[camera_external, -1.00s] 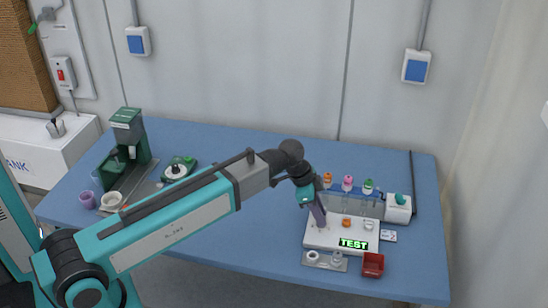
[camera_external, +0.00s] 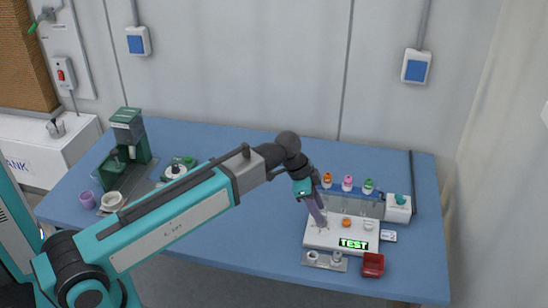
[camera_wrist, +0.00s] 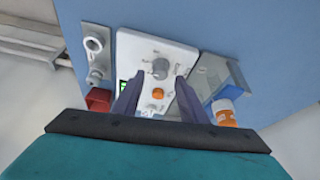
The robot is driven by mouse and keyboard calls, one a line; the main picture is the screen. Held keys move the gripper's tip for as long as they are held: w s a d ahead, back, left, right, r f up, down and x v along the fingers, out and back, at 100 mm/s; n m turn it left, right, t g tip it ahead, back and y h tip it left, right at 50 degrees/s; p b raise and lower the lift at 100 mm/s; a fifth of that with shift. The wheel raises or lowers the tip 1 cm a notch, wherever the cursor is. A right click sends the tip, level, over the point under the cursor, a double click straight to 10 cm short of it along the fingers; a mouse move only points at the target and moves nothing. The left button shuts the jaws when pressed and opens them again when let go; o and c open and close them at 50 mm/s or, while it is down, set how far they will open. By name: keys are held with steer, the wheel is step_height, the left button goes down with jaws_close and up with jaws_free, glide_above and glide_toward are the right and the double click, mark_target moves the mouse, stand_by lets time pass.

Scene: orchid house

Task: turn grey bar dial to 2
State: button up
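A white panel (camera_external: 318,240) with dials and a green lit "TEST" display (camera_external: 353,244) lies on the blue table. In the wrist view, the grey bar dial (camera_wrist: 160,68) sits on the panel (camera_wrist: 133,50), just beyond my fingertips and roughly between their lines. Its pointer setting is too small to read. My gripper (camera_external: 322,222) is over the panel's left part, slanted. The wrist view shows my gripper (camera_wrist: 159,80) open, its two purple fingers apart with nothing held. Contact with the dial cannot be told.
An orange dial (camera_external: 347,222) and a pale dial (camera_external: 368,225) are to the right on the panel. Bottles with orange, pink (camera_external: 347,183) and green caps stand behind. A red bin (camera_external: 373,264) and a metal holder (camera_external: 324,262) are in front. The table's middle is clear.

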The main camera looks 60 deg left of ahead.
steer(key=b+v, duration=0.2)
steer(key=v, duration=0.9)
steer(key=shift+r, duration=0.15)
steer(key=shift+a, duration=0.1)
stand_by(0.4)
